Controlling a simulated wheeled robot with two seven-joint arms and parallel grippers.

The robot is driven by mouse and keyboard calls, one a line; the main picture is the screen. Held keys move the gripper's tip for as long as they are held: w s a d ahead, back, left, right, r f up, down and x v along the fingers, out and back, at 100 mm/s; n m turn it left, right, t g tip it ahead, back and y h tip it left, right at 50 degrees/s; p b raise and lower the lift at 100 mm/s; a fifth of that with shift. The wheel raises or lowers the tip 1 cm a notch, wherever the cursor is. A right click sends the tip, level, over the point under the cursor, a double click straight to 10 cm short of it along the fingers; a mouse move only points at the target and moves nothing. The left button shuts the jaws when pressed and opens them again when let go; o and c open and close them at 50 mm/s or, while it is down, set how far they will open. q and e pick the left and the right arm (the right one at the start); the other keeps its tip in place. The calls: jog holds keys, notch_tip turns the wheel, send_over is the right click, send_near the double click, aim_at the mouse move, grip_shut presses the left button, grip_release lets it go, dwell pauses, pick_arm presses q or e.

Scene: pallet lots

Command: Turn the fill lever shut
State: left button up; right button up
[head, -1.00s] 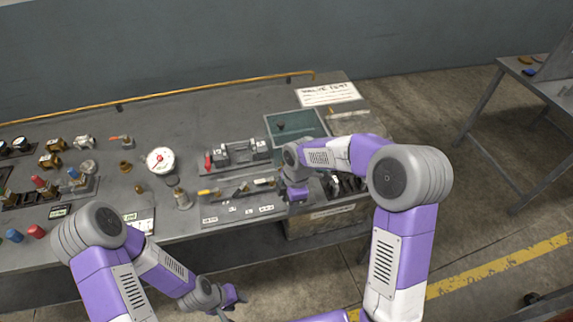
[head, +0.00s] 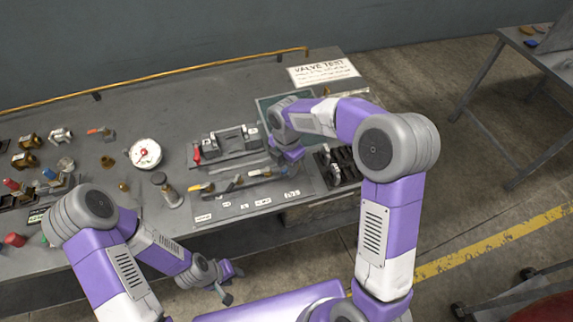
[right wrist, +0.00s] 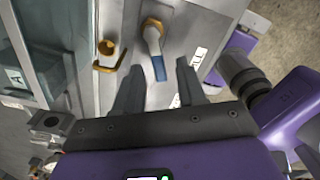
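In the right wrist view a brass valve with a lever (right wrist: 153,36) that has a blue grip shows just ahead of my right gripper (right wrist: 159,75). The gripper is open, and the blue end points towards the gap between its fingers; I cannot tell whether they touch. A white label beside the lever is partly legible and seems to end in "LL". In the head view my right gripper (head: 289,154) is over the right end of the lever panel (head: 232,207), its fingers mostly hidden. My left gripper (head: 231,284) is open and empty in front of the bench.
A bent yellow handle (right wrist: 108,58) is close beside the lever. A clamp fixture with a red handle (head: 225,145) stands behind the panel. A gauge (head: 145,153) and several loose fittings are further left. A black slotted rack (head: 338,166) is right of the panel.

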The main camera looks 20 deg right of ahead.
grip_shut()
jog(key=m+p, duration=0.1)
jog(key=w+m, duration=0.1)
jog(key=shift+a+r+m+p, duration=0.1)
jog(key=shift+a+m+p, duration=0.05)
jog(key=shift+m+p, duration=0.2)
jog(key=shift+w+m+p, duration=0.2)
jog(key=shift+w+m, duration=0.05)
jog(key=shift+m, duration=0.45)
jog(key=shift+w+m+p, duration=0.2)
jog(key=shift+m, duration=0.45)
grip_release()
